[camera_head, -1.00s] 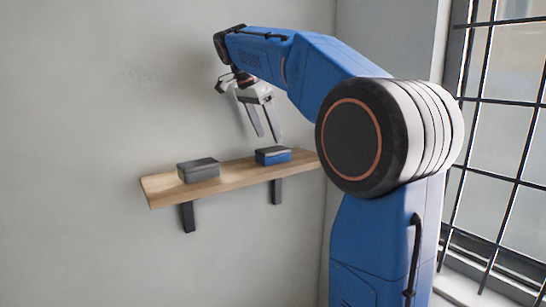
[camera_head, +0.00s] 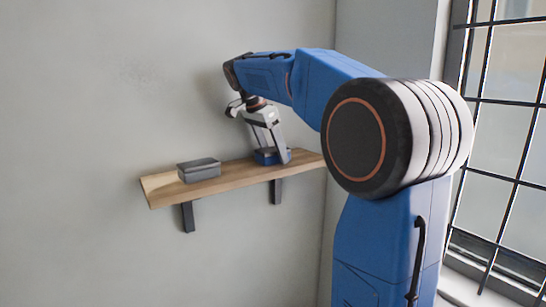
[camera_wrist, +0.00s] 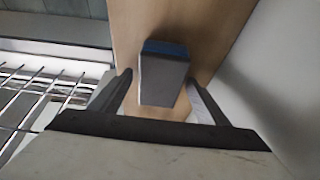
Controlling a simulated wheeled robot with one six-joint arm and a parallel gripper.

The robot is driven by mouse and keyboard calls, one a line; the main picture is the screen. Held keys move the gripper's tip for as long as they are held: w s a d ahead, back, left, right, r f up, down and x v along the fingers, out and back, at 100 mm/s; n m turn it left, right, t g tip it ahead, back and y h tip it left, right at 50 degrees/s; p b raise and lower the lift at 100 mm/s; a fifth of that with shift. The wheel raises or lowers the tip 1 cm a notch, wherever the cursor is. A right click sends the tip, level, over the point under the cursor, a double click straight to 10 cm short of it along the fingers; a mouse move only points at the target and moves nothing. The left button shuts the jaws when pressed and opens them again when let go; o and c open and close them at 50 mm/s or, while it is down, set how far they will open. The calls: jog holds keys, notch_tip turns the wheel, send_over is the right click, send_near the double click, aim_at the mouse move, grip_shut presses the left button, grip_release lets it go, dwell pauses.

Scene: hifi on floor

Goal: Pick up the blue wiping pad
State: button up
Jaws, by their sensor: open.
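The blue wiping pad (camera_head: 264,158) sits on the right part of the wooden shelf, partly hidden by my fingers in the head view. In the wrist view the pad (camera_wrist: 163,75) shows a grey top and a blue end, between my fingers. My gripper (camera_head: 271,157) points down over it with its fingertips at about the pad's height. In the wrist view my gripper (camera_wrist: 160,85) is open, one finger on each side of the pad, with a visible gap on both sides near the tips.
A grey box-shaped pad (camera_head: 199,170) stands on the left part of the wooden shelf (camera_head: 160,188). The wall (camera_head: 90,100) is close behind the shelf. A barred window (camera_head: 505,150) is at the right.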

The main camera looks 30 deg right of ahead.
aim_at(273, 149)
jog(key=shift+f, duration=0.15)
jog(key=shift+c, duration=0.4)
jog(key=c, duration=1.1)
jog(key=shift+c, duration=0.2)
notch_tip(273, 149, up, 10)
jog(key=shift+r, duration=0.15)
jog(key=o, duration=0.3)
jog(key=shift+c, duration=0.5)
